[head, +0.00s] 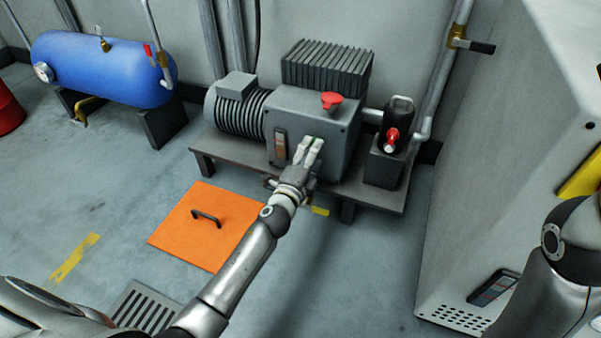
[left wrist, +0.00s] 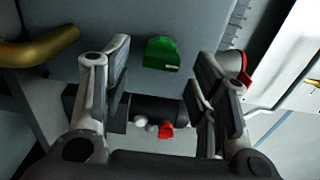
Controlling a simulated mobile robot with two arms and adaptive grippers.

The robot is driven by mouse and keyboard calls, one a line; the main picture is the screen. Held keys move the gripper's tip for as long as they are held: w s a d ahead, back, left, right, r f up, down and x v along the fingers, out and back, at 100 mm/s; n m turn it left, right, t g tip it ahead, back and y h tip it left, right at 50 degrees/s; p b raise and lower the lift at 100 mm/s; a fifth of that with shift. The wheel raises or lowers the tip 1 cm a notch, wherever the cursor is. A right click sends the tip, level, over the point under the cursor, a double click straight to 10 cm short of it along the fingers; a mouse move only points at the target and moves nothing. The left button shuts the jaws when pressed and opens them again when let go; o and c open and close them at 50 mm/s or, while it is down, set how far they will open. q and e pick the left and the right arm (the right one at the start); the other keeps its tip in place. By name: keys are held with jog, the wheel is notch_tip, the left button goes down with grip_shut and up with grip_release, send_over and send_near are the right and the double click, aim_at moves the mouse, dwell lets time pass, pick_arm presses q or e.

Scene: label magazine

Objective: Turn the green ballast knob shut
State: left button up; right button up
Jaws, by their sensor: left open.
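The green ballast knob (left wrist: 162,53) is on the grey front face of the pump housing. In the left wrist view it shows whole, a small green block between and beyond the two fingers. In the head view it is almost hidden behind my fingers. My left gripper (head: 309,145) is at the pump's front, and its fingers also frame the knob in the left wrist view (left wrist: 163,78). It is open, with one finger on each side of the knob in the picture and a visible gap to both. My right gripper is out of view.
The pump (head: 345,125) stands on a grey bench (head: 205,158), with a red knob (head: 331,101) above. A dark canister with a red-handled valve (head: 391,138) is to the right. An orange floor hatch (head: 180,225), blue tank (head: 100,70) and pale cabinet (head: 490,150) surround it.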

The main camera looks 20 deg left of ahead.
pick_arm(q)
jog(key=s, duration=0.9)
jog(key=shift+s+a, duration=0.15)
jog(key=shift+s, duration=0.05)
jog(key=shift+r, duration=0.1)
